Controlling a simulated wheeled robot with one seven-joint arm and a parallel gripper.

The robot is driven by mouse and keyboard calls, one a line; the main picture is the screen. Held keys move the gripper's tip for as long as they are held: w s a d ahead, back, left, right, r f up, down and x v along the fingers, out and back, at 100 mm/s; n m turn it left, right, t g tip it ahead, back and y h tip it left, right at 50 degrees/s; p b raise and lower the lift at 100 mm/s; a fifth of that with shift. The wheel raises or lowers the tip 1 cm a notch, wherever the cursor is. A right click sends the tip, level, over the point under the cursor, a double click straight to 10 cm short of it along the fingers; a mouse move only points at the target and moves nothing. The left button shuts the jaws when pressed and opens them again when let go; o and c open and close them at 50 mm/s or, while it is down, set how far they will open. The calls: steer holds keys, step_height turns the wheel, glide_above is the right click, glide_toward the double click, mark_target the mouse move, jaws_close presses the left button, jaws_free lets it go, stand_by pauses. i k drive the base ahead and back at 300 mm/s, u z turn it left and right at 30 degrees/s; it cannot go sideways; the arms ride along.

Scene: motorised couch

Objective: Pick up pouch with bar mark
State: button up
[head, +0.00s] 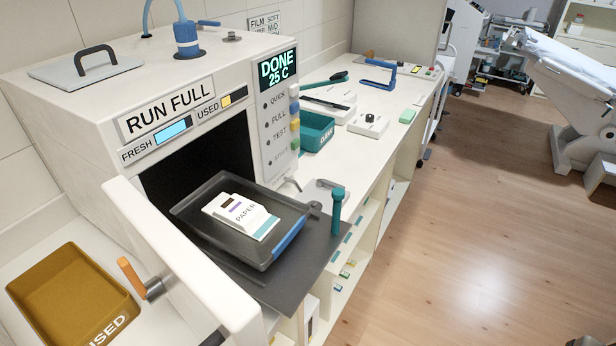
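A white pouch (241,217) printed "PAPER" lies flat in a dark grey tray (190,216). It has a teal strip along its near right edge, and a dark patch and a purple bar at its upper left end. The white layers look stacked, but I cannot tell whether there is more than one pouch. The tray sits in front of the open machine chamber (202,158), on a dark flat shelf (290,289). My gripper is not in view.
The machine's white door (180,262) stands open left of the tray, with an orange handle (131,273). A teal upright handle (337,207) stands right of the tray. A brown "USED" bin (72,293) is at lower left. The wooden floor (440,240) at right is clear.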

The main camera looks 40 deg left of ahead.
mark_target(252, 218)
steer(key=u, duration=0.05)
steer(key=i, duration=0.8)
steer(key=u, duration=1.65)
